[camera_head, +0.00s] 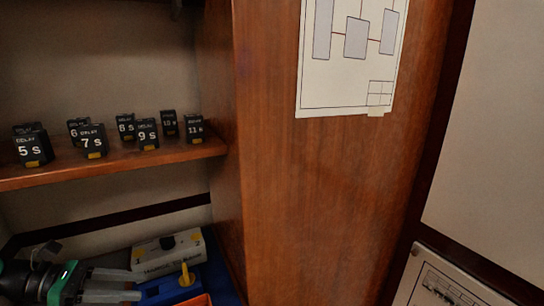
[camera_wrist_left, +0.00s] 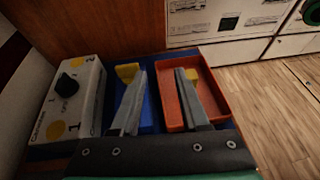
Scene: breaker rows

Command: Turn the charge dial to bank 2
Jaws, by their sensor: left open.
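The charge dial is a black knob (camera_wrist_left: 66,85) on a white box (camera_wrist_left: 87,108) with yellow dots and printed digits, at the left of the left wrist view. In the head view the white box (camera_head: 160,262) lies low, left of the wooden partition, with the black knob (camera_head: 167,243) on its top. I cannot tell which mark the knob points to. My left gripper (camera_wrist_left: 160,76) is open and empty, to the right of the dial box in its wrist view. In the head view the left gripper (camera_head: 140,286) is in front of the box. My right gripper is not in view.
A blue box (camera_head: 155,293) with a yellow handle (camera_head: 185,274) and an orange tray (camera_wrist_left: 212,88) sit beside the dial box. A shelf (camera_head: 120,163) above holds several black DELAY blocks (camera_head: 92,141). A wooden partition (camera_head: 330,190) stands to the right.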

